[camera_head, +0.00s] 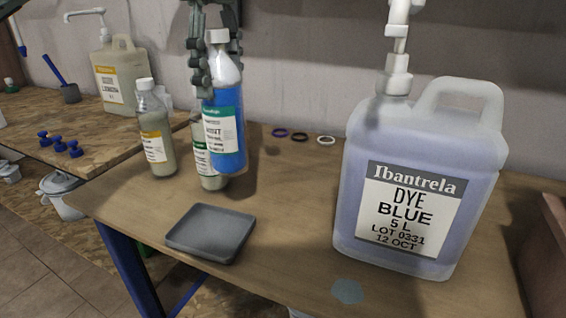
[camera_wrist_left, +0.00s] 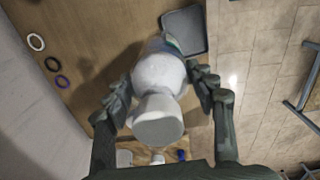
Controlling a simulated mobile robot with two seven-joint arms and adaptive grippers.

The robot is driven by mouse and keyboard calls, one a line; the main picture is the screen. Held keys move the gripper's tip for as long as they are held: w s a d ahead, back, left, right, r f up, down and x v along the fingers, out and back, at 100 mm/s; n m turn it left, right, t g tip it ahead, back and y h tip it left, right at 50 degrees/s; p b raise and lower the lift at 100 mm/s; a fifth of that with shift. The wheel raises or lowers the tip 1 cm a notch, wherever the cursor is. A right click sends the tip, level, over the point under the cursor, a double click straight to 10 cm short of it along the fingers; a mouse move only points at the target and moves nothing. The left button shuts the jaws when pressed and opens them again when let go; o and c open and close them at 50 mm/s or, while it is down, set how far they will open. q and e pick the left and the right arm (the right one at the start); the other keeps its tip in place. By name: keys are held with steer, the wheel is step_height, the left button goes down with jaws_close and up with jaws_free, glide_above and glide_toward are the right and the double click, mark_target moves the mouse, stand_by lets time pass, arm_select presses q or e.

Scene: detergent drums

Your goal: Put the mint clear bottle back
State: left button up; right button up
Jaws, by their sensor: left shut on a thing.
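The mint clear bottle (camera_head: 226,130) has a white cap, blue liquid and a white label with a teal band; its small print is hard to read. My left gripper (camera_head: 216,62) is shut around its upper part, below the cap. The bottle is nearly upright, and its base looks raised above the table. It partly hides a bottle with a green-banded label (camera_head: 205,165) standing behind it. In the left wrist view, the held bottle's cap (camera_wrist_left: 157,120) shows between the fingers. My right gripper is not in view.
A grey tray (camera_head: 211,232) lies empty in front. A yellow-labelled bottle (camera_head: 155,135) stands left. A large blue dye jug (camera_head: 415,190) with a pump stands right. Three rings (camera_head: 300,137) lie near the wall. A pale blue patch (camera_head: 348,291) marks the table front. Bare tabletop lies between tray and jug.

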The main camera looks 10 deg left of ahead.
arm_select(q)
steer(key=w+d+f, duration=0.5)
steer(key=d+f, duration=0.3)
steer(key=f, duration=0.2)
steer(key=shift+d, duration=0.25)
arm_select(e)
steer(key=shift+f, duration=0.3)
arm_select(q)
steer(key=o, duration=0.9)
steer(key=shift+f, duration=0.2)
steer(key=o, duration=0.5)
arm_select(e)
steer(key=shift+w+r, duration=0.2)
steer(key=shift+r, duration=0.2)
